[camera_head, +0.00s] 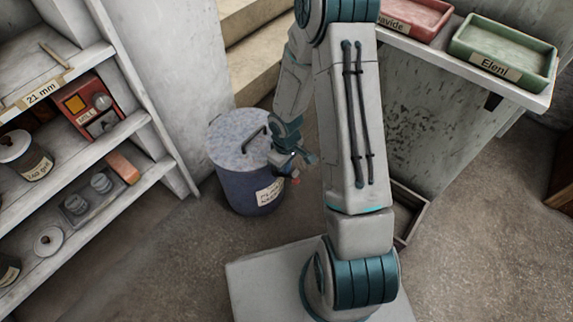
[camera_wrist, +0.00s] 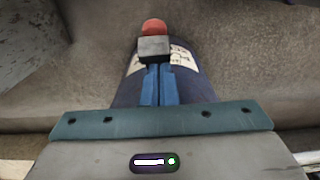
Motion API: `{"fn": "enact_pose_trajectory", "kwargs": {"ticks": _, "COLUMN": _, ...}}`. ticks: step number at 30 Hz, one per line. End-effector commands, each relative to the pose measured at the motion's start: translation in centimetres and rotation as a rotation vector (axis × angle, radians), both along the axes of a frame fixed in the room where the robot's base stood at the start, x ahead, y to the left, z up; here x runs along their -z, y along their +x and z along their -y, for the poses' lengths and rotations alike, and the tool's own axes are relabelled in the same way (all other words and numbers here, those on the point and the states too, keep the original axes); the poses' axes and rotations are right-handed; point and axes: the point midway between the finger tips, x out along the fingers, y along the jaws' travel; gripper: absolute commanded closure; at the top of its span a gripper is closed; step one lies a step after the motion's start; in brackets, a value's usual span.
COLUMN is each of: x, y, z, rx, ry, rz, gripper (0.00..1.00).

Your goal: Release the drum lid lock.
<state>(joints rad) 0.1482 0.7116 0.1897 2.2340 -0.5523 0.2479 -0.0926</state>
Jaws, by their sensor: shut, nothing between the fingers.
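The dark blue drum (camera_head: 240,188) stands on the floor, with a grey lid (camera_head: 228,140) lying on its top and a dark bar handle on the lid. A pale label (camera_head: 268,194) is on its side. The lock's red end (camera_head: 295,181) shows at the drum's right side. In the wrist view, the red end (camera_wrist: 153,27) sits beyond a grey block (camera_wrist: 154,47), with the drum (camera_wrist: 128,92) behind. My gripper (camera_wrist: 157,66) is shut and empty, its blue fingers together and their tips at the grey block. I cannot tell whether they touch it.
A shelf (camera_head: 120,135) with jars and boxes stands at the left. Concrete steps (camera_head: 250,85) rise behind the drum. A ledge with a red tray (camera_head: 415,18) and a green tray (camera_head: 503,50) is at the upper right. Floor in front of the drum is clear.

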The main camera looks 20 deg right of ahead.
Motion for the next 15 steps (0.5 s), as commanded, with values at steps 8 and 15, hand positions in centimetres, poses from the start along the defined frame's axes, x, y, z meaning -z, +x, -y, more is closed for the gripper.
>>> {"fn": "enact_pose_trajectory", "kwargs": {"ticks": 8, "x": 1.5, "y": -1.4, "z": 0.9, "rx": 0.0, "ry": -0.002, "rz": -0.005, "gripper": 1.0}}
{"fn": "enact_pose_trajectory", "kwargs": {"ticks": 15, "x": 2.4, "y": -2.1, "z": 1.5, "rx": 0.003, "ry": -0.003, "rz": -0.007, "gripper": 1.0}}
